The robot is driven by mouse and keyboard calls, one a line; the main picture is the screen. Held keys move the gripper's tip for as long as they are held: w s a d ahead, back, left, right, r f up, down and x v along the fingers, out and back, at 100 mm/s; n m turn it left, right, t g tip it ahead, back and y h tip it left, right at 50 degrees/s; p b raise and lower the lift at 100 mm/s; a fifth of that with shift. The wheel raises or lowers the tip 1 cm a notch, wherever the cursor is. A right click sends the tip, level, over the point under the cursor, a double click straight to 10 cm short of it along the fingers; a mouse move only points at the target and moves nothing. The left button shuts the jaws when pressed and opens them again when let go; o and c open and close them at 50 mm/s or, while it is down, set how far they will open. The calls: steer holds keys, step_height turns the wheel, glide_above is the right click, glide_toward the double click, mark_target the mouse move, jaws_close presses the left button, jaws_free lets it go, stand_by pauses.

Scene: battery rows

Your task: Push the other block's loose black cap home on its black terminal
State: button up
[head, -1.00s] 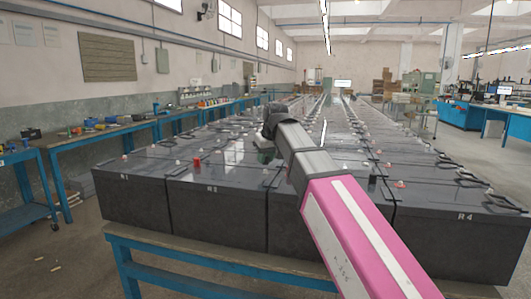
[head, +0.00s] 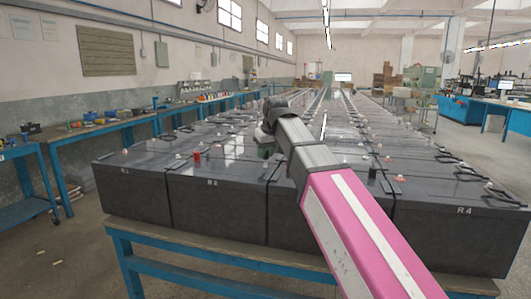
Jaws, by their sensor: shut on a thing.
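Rows of dark battery blocks stand on a table; the front row includes blocks marked R1 (head: 122,192), R2 (head: 215,212) and R4 (head: 455,232). A small upright black cap (head: 372,172) sits on top of a front-row block, right of my arm; I cannot tell how far down it is seated. A red cap (head: 197,155) stands on the R2 block. My gripper (head: 265,151) is low over the tops behind the front edge, mostly hidden by my wrist. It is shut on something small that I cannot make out.
The blue-framed table (head: 180,243) carries the blocks. Black handles and straps lie on the right-hand tops (head: 462,167). Blue workbenches (head: 95,135) line the left wall.

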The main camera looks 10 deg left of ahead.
steer(key=shift+f, duration=1.45)
stand_by(1.8)
steer(key=o, duration=1.4)
steer(key=shift+r, duration=0.1)
steer(key=shift+r, duration=3.45)
